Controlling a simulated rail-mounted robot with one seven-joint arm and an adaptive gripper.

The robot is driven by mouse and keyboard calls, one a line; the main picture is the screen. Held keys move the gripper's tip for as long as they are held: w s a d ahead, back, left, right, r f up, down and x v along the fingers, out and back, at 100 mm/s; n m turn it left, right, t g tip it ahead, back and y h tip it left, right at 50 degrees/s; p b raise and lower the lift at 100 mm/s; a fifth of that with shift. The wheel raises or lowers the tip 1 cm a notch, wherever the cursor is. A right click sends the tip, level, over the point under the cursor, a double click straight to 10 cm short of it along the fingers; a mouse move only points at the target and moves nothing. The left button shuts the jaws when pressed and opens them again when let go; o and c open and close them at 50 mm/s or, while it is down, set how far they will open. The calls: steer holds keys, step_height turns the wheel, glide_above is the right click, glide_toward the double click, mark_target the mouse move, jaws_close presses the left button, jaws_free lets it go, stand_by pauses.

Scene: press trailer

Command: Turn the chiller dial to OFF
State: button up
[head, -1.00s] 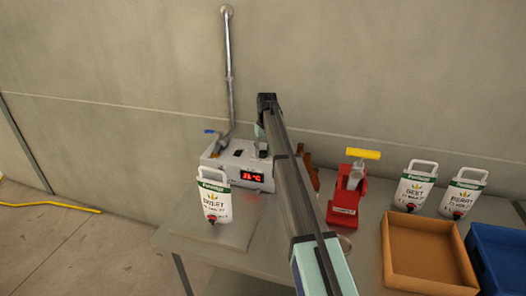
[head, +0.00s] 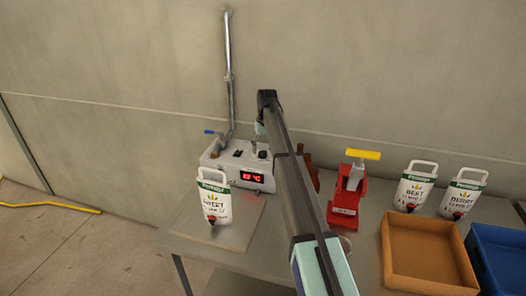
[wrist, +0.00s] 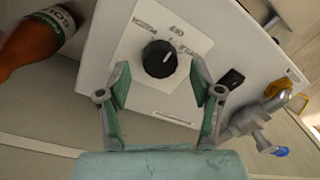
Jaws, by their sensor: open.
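The chiller (head: 226,172) is a pale box with a lit red display (head: 252,177) at the back left of the table. In the wrist view, its black round dial (wrist: 159,59) sits on a white label plate, with printed words around it, one of which appears to be OFF (wrist: 177,31). The dial's white mark points up and to the right in the picture; I cannot tell exactly which word it meets. My gripper (wrist: 160,72) is open, with one finger on each side of the dial and gaps between.
A black rocker switch (wrist: 231,79) and a metal pipe valve with a blue handle (wrist: 270,145) are beside the dial. A brown bottle (wrist: 35,42) stands close by. A white pouch (head: 215,203) stands before the chiller; a red capping tool (head: 346,195) is right of my arm.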

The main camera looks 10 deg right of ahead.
mark_target(265, 152)
step_height(265, 152, up, 10)
steer(key=shift+d+r, duration=0.25)
steer(key=shift+d, duration=0.1)
